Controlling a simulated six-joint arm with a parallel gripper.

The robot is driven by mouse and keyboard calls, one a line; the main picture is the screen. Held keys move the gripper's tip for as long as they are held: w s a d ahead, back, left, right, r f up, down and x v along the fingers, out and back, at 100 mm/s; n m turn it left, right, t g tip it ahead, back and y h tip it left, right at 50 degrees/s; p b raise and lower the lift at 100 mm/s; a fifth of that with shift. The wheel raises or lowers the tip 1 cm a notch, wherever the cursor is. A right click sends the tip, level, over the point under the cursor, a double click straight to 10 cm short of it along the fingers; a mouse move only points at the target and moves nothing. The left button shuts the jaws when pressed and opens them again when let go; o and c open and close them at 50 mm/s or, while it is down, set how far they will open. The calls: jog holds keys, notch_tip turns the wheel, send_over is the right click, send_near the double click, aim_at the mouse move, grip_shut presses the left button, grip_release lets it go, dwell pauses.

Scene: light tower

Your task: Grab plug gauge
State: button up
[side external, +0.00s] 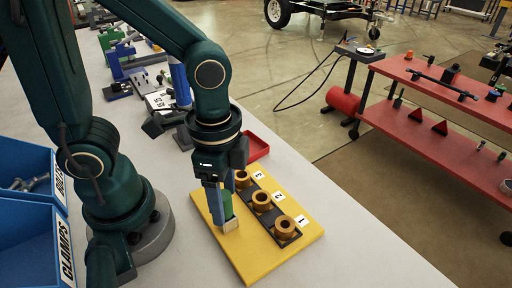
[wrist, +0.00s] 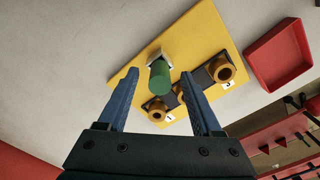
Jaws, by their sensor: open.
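The green plug gauge (side external: 228,204) stands upright in a pale block (side external: 230,225) on the yellow board (side external: 258,255). In the wrist view the green cylinder (wrist: 159,78) shows between my two blue fingers, with the board (wrist: 203,32) behind it. My gripper (side external: 217,206) is open and points down over the gauge's place on the board; it also shows in the wrist view (wrist: 159,90). In the side view the fingers partly hide the gauge. I cannot tell whether a finger touches it.
Several brass rings, one of them here (side external: 285,226), stand on a dark strip on the board beside number labels. A red tray (side external: 256,147) lies behind the board. Blue bins (side external: 25,240) stand at the left. The grey table is clear to the right of the board.

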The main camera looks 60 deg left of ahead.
jog(key=shift+c, duration=0.4)
grip_shut()
